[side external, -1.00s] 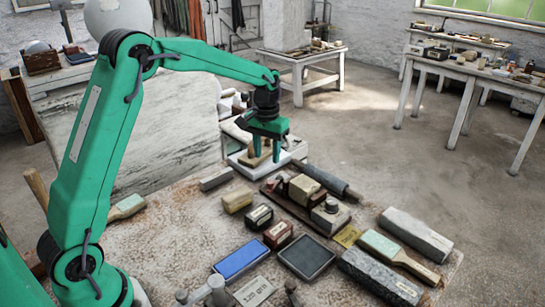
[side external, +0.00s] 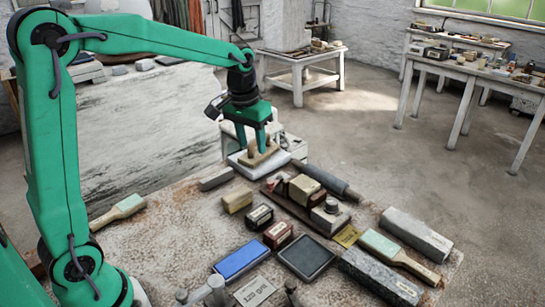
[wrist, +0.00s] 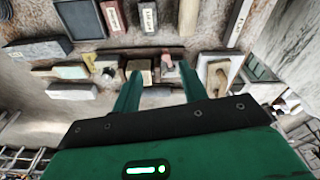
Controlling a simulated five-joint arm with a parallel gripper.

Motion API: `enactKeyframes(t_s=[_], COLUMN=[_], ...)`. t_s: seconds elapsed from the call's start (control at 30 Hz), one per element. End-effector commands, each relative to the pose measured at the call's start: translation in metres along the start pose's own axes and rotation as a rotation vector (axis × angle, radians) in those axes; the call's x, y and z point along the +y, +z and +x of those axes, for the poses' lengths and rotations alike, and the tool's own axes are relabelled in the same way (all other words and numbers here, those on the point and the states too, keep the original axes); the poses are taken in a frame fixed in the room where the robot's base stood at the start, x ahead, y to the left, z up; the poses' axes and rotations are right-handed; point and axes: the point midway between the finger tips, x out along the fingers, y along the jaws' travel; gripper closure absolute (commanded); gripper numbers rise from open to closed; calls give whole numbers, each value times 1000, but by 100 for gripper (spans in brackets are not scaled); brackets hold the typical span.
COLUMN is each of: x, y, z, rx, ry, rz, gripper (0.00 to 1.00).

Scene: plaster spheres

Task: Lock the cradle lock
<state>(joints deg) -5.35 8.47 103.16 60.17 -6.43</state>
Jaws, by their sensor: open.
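I cannot make out for sure which part is the cradle lock. A tan wooden piece (side external: 258,160) sits on a pale slab (side external: 238,168) at the far end of the stone worktop in the side external view, and may be the cradle.
A wooden rack with several blocks (side external: 303,190) and a dark cylindrical tool (side external: 325,178) stand right of the slab. Nearer lie a blue stone (side external: 241,260), a dark tray (side external: 306,257) and a green-topped paddle (side external: 385,245). The worktop's left middle is fairly clear.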

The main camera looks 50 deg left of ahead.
Motion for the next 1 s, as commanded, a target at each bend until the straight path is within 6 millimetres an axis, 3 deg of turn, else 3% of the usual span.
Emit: enactKeyframes(t_s=[1.0], x=[4], y=[84], z=[-52], rx=[142], ry=[21], rz=[83], gripper=[57])
